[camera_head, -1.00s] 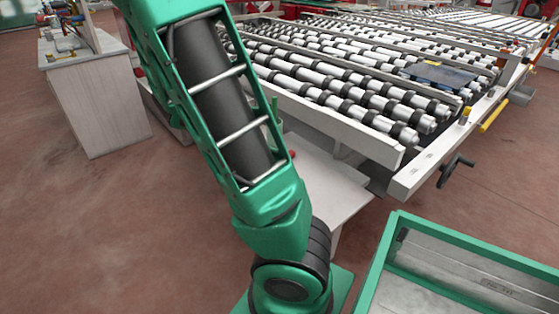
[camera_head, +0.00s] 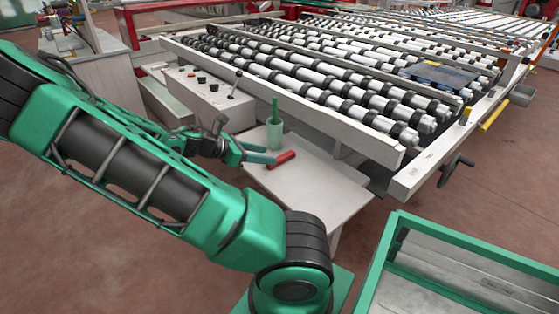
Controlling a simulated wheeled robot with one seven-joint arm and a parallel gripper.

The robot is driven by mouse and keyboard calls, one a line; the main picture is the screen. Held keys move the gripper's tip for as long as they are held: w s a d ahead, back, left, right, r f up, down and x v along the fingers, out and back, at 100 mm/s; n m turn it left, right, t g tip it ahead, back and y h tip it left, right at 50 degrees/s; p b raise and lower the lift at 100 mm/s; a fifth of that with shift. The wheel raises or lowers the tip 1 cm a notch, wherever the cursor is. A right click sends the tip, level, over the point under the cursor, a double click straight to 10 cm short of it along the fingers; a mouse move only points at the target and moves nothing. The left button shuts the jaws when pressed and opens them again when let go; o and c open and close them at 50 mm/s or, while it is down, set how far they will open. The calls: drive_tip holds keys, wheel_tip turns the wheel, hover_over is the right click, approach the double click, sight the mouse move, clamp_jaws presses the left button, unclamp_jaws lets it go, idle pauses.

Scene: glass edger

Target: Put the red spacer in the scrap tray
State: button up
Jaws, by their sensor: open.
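The red spacer (camera_head: 284,159), a small red cylinder, lies on its side on the pale side table (camera_head: 310,190). My gripper (camera_head: 269,153) is at the left of the spacer, with its green fingers pointing right towards it. The jaws are open and hold nothing. The fingertips are very near the spacer's left end; I cannot tell whether they touch it. A green-rimmed tray with a grey metal inside (camera_head: 400,226) is at the lower right, cut off by the picture edge; I cannot tell whether it is the scrap tray.
A translucent green cup (camera_head: 274,134) with a green stick-like item stands just behind my gripper. A control panel (camera_head: 205,92) with a lever is behind it. The roller conveyor (camera_head: 340,75) and its rail rise behind the table. The table's front part is bare.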

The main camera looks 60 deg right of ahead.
sight(281, 158)
drive_tip(key=shift+x, duration=3.2)
drive_tip(key=shift+w+f, duration=0.1)
drive_tip(key=shift+w, duration=0.1)
drive_tip(key=shift+c, duration=0.6)
clamp_jaws()
